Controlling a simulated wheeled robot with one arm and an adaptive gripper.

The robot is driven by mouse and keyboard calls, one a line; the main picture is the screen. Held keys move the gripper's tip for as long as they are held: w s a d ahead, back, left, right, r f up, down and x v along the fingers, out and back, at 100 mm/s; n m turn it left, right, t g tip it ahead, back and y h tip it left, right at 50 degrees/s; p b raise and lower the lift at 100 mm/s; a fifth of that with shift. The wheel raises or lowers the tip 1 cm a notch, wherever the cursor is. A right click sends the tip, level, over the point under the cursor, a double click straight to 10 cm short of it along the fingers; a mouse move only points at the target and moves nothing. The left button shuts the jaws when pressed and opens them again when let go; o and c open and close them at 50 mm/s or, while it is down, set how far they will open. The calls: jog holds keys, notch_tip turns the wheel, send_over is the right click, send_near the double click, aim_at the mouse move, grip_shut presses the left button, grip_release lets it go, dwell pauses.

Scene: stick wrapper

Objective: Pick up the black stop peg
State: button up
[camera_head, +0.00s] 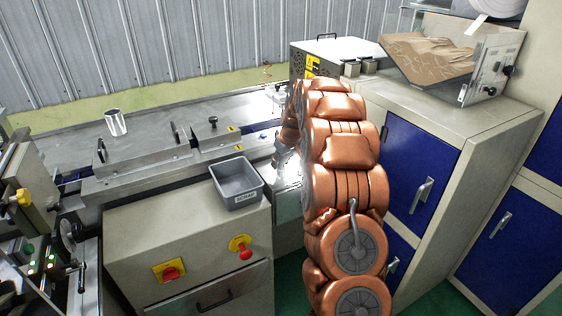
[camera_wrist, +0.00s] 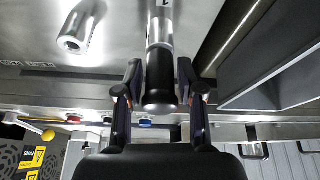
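The black stop peg (camera_wrist: 161,84) shows in the wrist view as a black round end below a bright metal cylinder (camera_wrist: 160,27). My gripper (camera_wrist: 161,76) has one finger on each side of the black part. The fingers appear open, with narrow gaps beside the peg; contact is hard to judge. In the head view, my copper-coloured arm reaches to the right end of the metal bench and hides most of the gripper and the peg.
A second metal cylinder (camera_wrist: 79,30) stands left of the peg in the wrist view. A dark block (camera_wrist: 266,65) is close on the right. In the head view, a grey bin (camera_head: 237,182) sits left of my arm, and a metal cup (camera_head: 116,123) stands farther left.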

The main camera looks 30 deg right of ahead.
grip_shut()
